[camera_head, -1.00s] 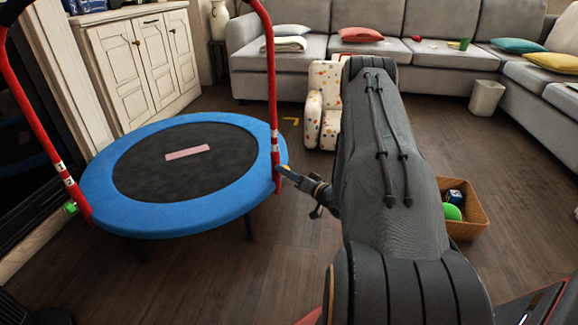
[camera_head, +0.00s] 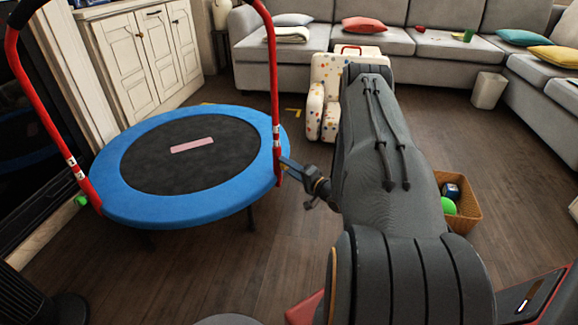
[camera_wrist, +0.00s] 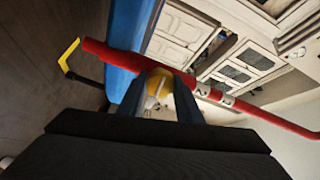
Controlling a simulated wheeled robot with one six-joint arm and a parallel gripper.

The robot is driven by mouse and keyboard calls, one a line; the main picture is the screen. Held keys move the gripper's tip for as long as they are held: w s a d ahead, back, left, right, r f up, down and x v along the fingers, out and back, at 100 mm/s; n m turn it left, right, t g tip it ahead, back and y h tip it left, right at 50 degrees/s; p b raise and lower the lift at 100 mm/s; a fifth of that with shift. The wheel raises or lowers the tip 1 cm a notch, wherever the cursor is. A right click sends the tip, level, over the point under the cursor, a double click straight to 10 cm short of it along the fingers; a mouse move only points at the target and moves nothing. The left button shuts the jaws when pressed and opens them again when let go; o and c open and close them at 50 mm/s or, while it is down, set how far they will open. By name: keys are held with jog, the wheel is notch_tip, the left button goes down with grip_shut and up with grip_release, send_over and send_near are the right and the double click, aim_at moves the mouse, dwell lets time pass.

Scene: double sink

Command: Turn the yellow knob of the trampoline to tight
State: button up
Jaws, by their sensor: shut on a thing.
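The trampoline has a blue rim (camera_head: 127,200), a black mat and a red handle frame (camera_head: 273,80). My gripper (camera_head: 288,166) is at the right leg of that frame, beside the rim. In the wrist view, my gripper (camera_wrist: 160,92) is shut on the yellow knob (camera_wrist: 158,80), one finger on each side. The knob sits against the red tube (camera_wrist: 110,54). In the head view the yellow knob is hidden by the gripper. A green knob (camera_head: 80,201) shows on the left leg. No tight or loose marking is readable.
A spotted child's armchair (camera_head: 330,105) stands behind my arm. A basket (camera_head: 463,212) with toys is right of the arm. A grey sofa (camera_head: 300,60) and a white cabinet (camera_head: 145,60) line the back. The floor in front of the trampoline is clear.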

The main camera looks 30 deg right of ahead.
jog(key=shift+a, duration=0.1)
dwell(0.3)
jog(key=o, duration=1)
jog(key=shift+o, duration=0.2)
jog(key=p+v, duration=0.2)
jog(key=v, duration=0.6)
jog(key=shift+p, duration=0.3)
